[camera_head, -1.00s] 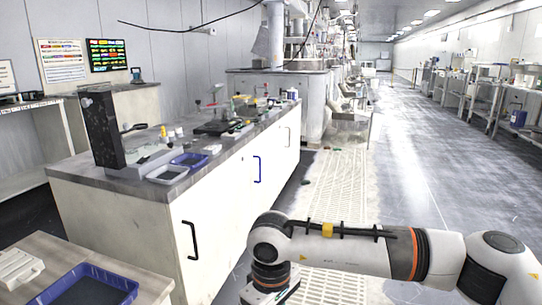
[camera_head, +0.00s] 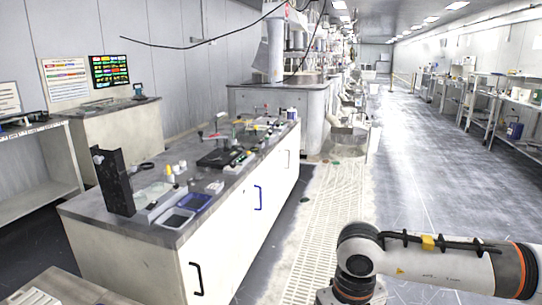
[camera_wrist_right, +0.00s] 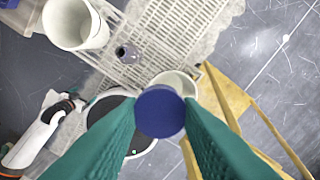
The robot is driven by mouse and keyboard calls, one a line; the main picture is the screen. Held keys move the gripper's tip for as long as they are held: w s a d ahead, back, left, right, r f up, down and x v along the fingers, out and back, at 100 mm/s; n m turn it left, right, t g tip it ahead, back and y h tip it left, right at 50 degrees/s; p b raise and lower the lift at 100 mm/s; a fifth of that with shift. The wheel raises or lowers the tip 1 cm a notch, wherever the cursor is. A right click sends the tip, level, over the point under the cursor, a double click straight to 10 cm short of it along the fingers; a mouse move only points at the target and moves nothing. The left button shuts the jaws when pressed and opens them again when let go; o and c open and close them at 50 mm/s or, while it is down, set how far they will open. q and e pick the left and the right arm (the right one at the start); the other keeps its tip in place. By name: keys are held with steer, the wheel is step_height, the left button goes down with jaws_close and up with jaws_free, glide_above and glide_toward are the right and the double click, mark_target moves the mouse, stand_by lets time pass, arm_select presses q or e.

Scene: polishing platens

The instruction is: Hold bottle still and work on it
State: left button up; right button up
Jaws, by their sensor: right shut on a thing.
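A round blue top (camera_wrist_right: 160,112), seemingly the cap of a bottle, sits between the two green fingers of my right gripper (camera_wrist_right: 160,125) in the right wrist view. The fingers are shut on it, one on each side. My left gripper is in neither view.
In the wrist view a white bucket (camera_wrist_right: 68,38), a small grey bottle (camera_wrist_right: 127,53) and a wooden frame (camera_wrist_right: 222,95) are around the gripper. In the head view a long workbench (camera_head: 125,224) carries blue trays and tools. The aisle floor (camera_head: 405,165) is clear.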

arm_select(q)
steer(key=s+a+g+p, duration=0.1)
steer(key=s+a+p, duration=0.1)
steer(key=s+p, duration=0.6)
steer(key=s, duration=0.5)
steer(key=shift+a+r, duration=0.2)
arm_select(e)
steer(key=s+d+r+m, duration=0.3)
steer(key=d+r, duration=0.3)
steer(key=r, duration=0.4)
steer(key=shift+s, duration=0.25)
steer(key=s+f, duration=0.4)
steer(key=f, duration=0.1)
